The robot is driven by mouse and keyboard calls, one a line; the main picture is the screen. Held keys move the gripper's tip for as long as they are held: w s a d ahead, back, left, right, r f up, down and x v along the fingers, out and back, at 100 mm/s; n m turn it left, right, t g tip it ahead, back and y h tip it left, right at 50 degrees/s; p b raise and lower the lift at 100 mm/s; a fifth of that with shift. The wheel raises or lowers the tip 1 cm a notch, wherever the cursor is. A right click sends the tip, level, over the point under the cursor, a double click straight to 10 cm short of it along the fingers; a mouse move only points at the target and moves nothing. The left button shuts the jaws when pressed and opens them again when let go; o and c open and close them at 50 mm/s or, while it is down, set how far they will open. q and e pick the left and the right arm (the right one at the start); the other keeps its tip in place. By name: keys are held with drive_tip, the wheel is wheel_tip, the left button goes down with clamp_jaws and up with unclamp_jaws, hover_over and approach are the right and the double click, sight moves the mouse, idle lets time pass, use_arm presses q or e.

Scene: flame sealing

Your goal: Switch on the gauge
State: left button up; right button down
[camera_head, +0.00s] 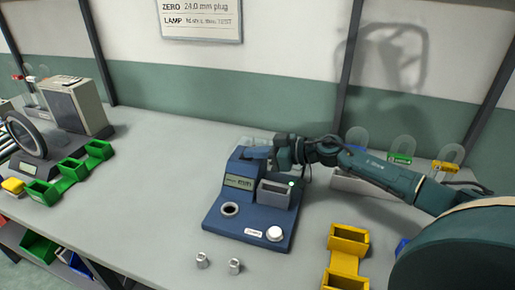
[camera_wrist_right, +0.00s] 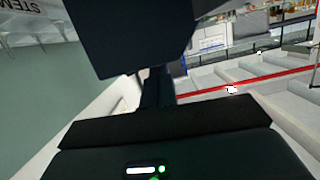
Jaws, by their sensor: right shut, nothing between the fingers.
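The gauge (camera_head: 225,222) is a blue bench unit in the middle of the table. It has a small greyish display (camera_head: 239,183), a round dark socket (camera_head: 230,209), a grey box-shaped part (camera_head: 274,194) and a white round button (camera_head: 274,233) at its front right. I cannot tell whether the display is lit. My right gripper (camera_head: 273,165) is shut and empty at the upper back of the gauge, behind the grey part. Whether it touches the gauge is unclear. In the right wrist view, dark close-up shapes hide the fingertips. My left gripper is not in view.
Two small metal plugs (camera_head: 202,260) (camera_head: 235,266) stand in front of the gauge. Yellow bins (camera_head: 347,243) are to its right. Green bins (camera_head: 72,168) and a grey machine (camera_head: 75,104) are at the left. The table between them is clear.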

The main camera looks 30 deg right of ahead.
drive_tip(key=v, duration=1.3)
drive_tip(key=shift+s, duration=0.1)
idle(0.7)
